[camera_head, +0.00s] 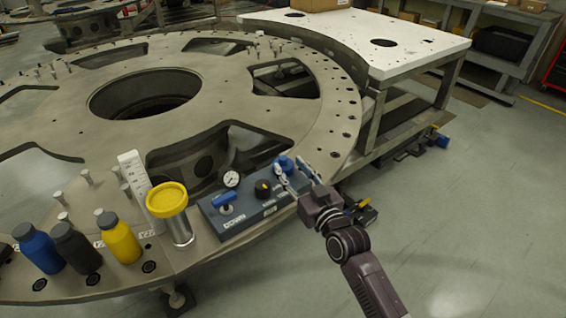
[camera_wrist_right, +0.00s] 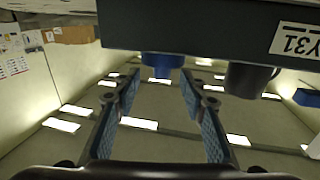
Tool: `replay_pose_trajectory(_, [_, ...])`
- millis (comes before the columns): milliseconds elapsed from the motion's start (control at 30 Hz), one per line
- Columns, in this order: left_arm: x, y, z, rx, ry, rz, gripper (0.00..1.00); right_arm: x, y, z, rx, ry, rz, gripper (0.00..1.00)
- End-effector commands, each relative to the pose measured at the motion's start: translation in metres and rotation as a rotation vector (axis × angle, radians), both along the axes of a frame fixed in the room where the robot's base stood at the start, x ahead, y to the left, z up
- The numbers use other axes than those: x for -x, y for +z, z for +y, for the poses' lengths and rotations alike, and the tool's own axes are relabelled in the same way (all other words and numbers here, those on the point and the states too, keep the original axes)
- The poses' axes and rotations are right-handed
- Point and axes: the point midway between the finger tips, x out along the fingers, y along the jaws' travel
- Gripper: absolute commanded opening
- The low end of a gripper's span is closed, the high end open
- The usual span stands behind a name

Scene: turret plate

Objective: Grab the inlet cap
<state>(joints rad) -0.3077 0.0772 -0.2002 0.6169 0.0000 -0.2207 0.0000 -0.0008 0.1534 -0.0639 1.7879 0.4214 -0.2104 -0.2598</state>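A blue cap (camera_head: 284,163), which appears to be the inlet cap, sits at the right end of a dark blue-grey control panel (camera_head: 240,222). My right gripper (camera_head: 293,174) is at that end of the panel, its fingers close to the cap. In the right wrist view the blue cap (camera_wrist_right: 162,66) shows below the panel, which runs across the top. The fingers of my right gripper (camera_wrist_right: 160,85) are open, one on each side of the cap's line. I see no contact between them and the cap. My left gripper is not in view.
A yellow-topped cylinder (camera_head: 181,226) and several bottles (camera_head: 119,237) stand to the left on the turret plate (camera_head: 240,100). The floor (camera_head: 470,220) at right is clear.

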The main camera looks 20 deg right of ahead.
Motion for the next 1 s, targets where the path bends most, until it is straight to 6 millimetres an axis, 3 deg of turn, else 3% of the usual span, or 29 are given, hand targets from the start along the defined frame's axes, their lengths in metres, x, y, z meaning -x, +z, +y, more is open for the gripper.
replay_pose_trajectory(233, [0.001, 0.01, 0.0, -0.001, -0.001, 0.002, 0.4, -0.035, 0.004, 0.009, 0.0, 0.001, 0.0, 0.39])
replay_pose_trajectory(567, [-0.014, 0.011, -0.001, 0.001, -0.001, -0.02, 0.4, -0.042, 0.003, 0.01, -0.001, 0.001, 0.0, 0.39])
replay_pose_trajectory(900, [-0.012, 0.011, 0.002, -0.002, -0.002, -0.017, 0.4, -0.042, 0.003, 0.01, -0.001, 0.0, 0.001, 0.02])
replay_pose_trajectory(1000, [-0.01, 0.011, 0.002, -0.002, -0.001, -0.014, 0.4, -0.042, 0.003, 0.01, 0.0, 0.0, 0.0, 0.0])
